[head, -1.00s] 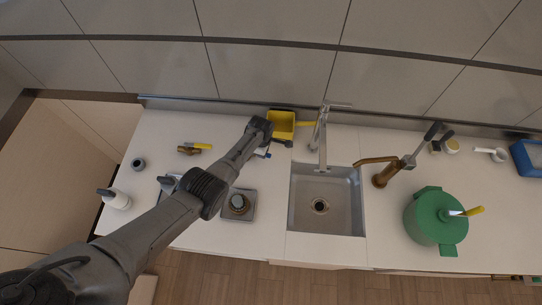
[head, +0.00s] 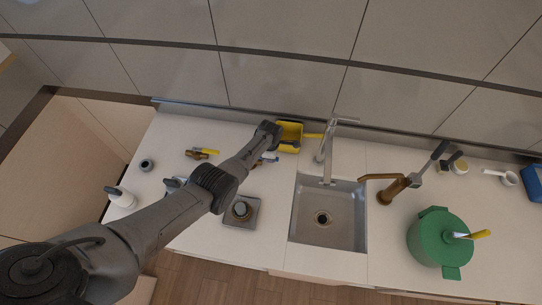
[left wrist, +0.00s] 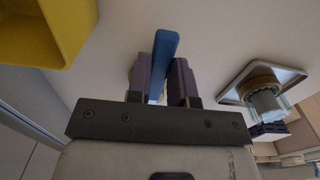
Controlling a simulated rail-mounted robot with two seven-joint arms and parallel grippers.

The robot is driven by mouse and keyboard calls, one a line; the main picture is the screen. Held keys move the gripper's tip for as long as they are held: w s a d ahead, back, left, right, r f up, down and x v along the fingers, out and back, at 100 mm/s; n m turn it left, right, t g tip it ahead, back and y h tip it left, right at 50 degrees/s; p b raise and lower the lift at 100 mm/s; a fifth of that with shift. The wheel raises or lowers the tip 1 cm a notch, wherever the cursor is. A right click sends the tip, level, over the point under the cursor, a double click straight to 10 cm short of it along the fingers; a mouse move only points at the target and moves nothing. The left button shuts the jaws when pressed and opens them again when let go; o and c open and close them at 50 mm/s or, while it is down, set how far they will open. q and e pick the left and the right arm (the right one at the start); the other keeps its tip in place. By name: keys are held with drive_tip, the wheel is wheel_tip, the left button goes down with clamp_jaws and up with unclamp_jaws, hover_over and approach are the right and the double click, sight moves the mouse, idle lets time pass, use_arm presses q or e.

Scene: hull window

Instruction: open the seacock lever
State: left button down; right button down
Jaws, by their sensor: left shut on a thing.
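A blue lever handle (left wrist: 164,50) stands between the two fingers of my left gripper (left wrist: 161,72) in the left wrist view. The fingers are shut on it. A little tan metal shows behind the left finger, but the valve body is mostly hidden. In the head view a bit of blue (head: 269,159) shows just below the end of my left arm, right of the forearm; the fingers themselves are hard to make out there. A brass fitting with a yellow lever (head: 203,152) lies farther left on the counter. My right gripper is not in view.
A yellow bin (head: 290,134) stands close beside my left wrist. A sink (head: 327,215) with a tall tap is to the right. A square metal plate with a round fitting (head: 241,210) sits nearer. A green pot (head: 438,238) and a brass pump (head: 391,190) are farther right.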

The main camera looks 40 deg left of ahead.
use_arm(q)
drive_tip(key=c, duration=1)
unclamp_jaws()
drive_tip(key=shift+a, duration=0.1)
wheel_tip(320, 180, up, 6)
drive_tip(key=p, duration=0.3)
wheel_tip(320, 180, up, 8)
drive_tip(key=shift+p, duration=0.3)
drive_tip(key=shift+f, duration=0.15)
